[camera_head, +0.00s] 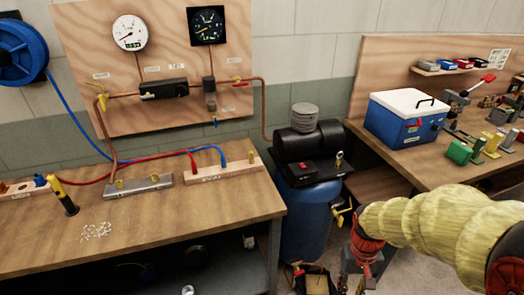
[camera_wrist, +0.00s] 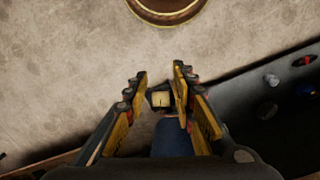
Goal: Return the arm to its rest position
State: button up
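My arm, in a yellow padded sleeve, reaches in from the right of the head view. My gripper (camera_head: 364,262) hangs downward in front of the gap between the two benches, small and partly unclear there. In the wrist view my gripper (camera_wrist: 160,76) has its two yellow-and-dark fingers apart, with a gap between the tips. A small pale block with a dark surround (camera_wrist: 161,100) shows between the fingers; I see no finger clearly touching it. Its distance from the fingers is hard to tell.
A wooden bench (camera_head: 200,226) with hoses and fittings stands left. A blue drum (camera_head: 306,222) carrying a black tank (camera_head: 308,141) stands near my gripper. The right bench (camera_head: 405,168) holds a blue cooler (camera_head: 403,121) and several tools. A round brown-rimmed object (camera_wrist: 167,14) lies ahead in the wrist view.

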jog(key=s+a+r+t+p, duration=0.1)
jog(key=s+a+r+t, duration=0.1)
jog(key=r, duration=0.9)
jog(key=s+a+r+n+t+p, duration=0.1)
jog(key=s+a+r+t, duration=0.2)
jog(key=r, duration=0.9)
jog(key=shift+s+a+r+t+p, duration=0.25)
jog(key=shift+s+a+t+p, duration=0.1)
jog(key=shift+s+t, duration=0.75)
jog(key=shift+f, duration=0.1)
